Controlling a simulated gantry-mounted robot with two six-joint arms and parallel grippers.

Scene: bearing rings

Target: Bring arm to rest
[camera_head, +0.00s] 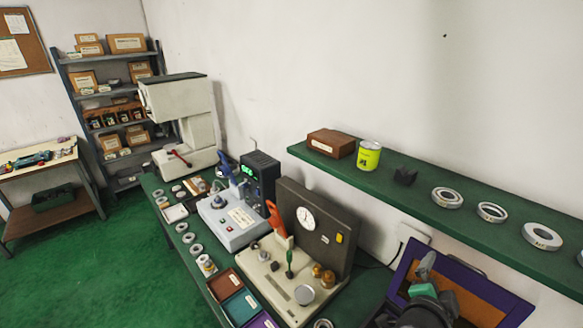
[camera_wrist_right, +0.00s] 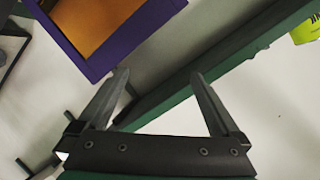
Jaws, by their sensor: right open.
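My right gripper (camera_head: 426,266) is at the lower right of the head view, in front of a purple-edged box (camera_head: 498,297) with an orange inside. In the right wrist view my right gripper (camera_wrist_right: 160,76) has its two fingers spread apart with nothing between them. The purple-edged box (camera_wrist_right: 83,62) shows beyond the fingers at the upper left there. My left gripper is in neither view.
A green wall shelf (camera_head: 470,227) holds several bearing rings (camera_head: 541,236), a yellow-green can (camera_head: 368,155) and a brown box (camera_head: 331,143). Below, the bench carries a gauge stand (camera_head: 318,225), a grey-blue device (camera_head: 232,222), coloured trays (camera_head: 240,305) and more rings.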

